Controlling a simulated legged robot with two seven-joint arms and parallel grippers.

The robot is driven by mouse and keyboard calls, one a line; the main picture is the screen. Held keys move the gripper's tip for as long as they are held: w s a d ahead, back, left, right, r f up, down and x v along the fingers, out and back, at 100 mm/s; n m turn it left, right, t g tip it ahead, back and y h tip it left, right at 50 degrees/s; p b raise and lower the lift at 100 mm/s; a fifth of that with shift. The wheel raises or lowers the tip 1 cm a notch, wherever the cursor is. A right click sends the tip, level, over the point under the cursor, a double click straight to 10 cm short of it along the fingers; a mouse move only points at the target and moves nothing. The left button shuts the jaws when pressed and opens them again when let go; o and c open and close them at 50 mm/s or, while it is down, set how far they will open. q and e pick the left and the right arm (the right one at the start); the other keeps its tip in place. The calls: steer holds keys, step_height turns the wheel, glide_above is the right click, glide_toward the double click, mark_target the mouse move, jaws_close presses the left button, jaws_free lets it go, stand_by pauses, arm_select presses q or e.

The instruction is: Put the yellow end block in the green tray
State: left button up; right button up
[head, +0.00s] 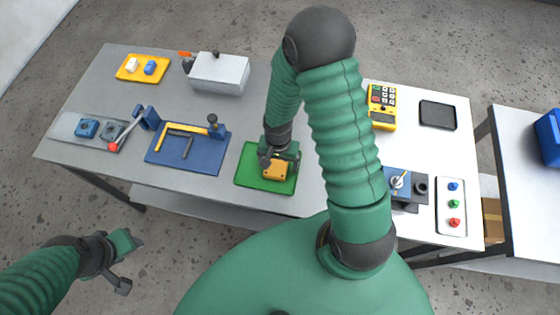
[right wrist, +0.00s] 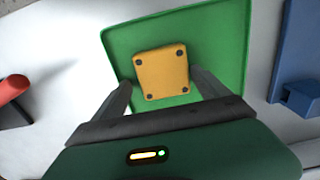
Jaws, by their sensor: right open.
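The yellow end block (head: 276,170) is in the green tray (head: 251,179), which lies on the table. In the right wrist view the yellow end block (right wrist: 162,72) shows dark dots at its corners and sits over the floor of the green tray (right wrist: 226,45). My right gripper (head: 278,158) is just above the block. In the right wrist view its fingers (right wrist: 164,88) are spread on either side of the block, with gaps between. My left gripper (head: 122,262) is over the floor in front of the table, away from the objects; its fingers look apart.
A blue fixture (head: 197,158) with a yellow bar stands left of the tray. A grey box (head: 218,74) and a yellow tray (head: 127,72) are at the back. A yellow multimeter (head: 382,118), black tray (head: 437,115) and button panel (head: 450,222) lie right.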

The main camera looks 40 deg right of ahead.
mark_target(274, 166)
steer(key=shift+a+r, duration=0.3)
steer(key=r, duration=0.3)
steer(key=a+r, duration=0.1)
steer(key=r, duration=0.1)
steer(key=shift+w, duration=0.1)
step_height(274, 166, up, 6)
steer(key=d, duration=0.2)
arm_select(q)
steer(key=shift+a+f+b, duration=0.3)
steer(key=shift+a+f, duration=0.1)
steer(key=shift+a, duration=0.3)
arm_select(e)
steer(key=s+a+r+n+t, duration=0.2)
steer(key=a+r+n, duration=0.2)
steer(key=a+n, duration=0.3)
steer(key=n, duration=0.3)
steer(key=shift+s+a+t, duration=0.3)
steer(key=shift+a, duration=0.05)
arm_select(q)
steer(key=shift+d, duration=0.2)
arm_select(e)
steer(key=shift+d, duration=0.25)
